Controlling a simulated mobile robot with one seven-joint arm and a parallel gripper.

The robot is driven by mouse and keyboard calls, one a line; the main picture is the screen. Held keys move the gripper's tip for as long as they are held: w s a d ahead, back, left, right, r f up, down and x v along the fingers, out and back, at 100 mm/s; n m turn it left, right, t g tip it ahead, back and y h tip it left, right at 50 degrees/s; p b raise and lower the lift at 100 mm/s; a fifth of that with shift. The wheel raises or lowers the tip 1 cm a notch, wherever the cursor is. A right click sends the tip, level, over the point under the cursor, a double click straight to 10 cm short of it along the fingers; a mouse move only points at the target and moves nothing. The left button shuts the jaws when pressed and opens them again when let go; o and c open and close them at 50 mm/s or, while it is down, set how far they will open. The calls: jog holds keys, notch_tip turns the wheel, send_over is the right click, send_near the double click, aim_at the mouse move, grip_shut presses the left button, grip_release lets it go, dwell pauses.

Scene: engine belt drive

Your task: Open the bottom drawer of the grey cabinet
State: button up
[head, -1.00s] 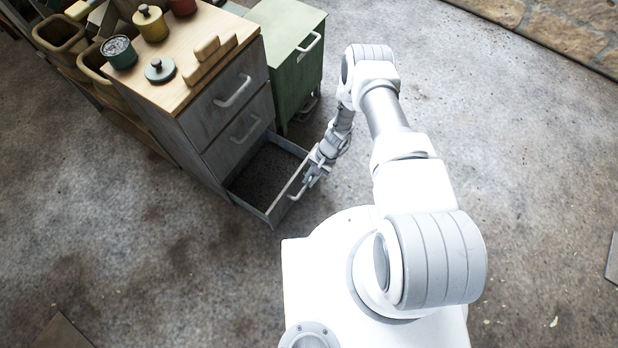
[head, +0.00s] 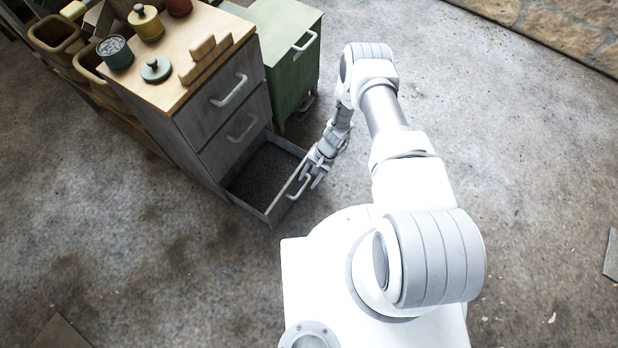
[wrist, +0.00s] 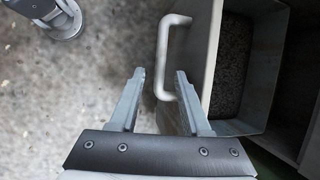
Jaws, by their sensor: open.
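The grey cabinet (head: 196,126) stands left of my arm, with its two upper drawers shut. Its bottom drawer (head: 269,210) is pulled out, and its dark, speckled inside shows no objects. The drawer's pale bar handle (head: 297,189) is on its front face; the handle also shows in the wrist view (wrist: 163,50). My gripper (head: 309,180) is open at the handle. In the wrist view its two fingers (wrist: 160,74) are apart, with the handle's lower end between them in the picture; neither clearly touches it.
A green cabinet (head: 291,66) stands right behind the grey one. Jars and wooden blocks (head: 205,60) sit on the grey cabinet's wooden top. Brown bins (head: 56,33) are at the upper left. The concrete floor right of my arm is largely clear.

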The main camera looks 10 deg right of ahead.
jog(key=shift+r, duration=0.1)
jog(key=p+v, duration=0.5)
jog(key=v, duration=1.2)
jog(key=shift+p, duration=0.35)
jog(key=shift+d, duration=0.15)
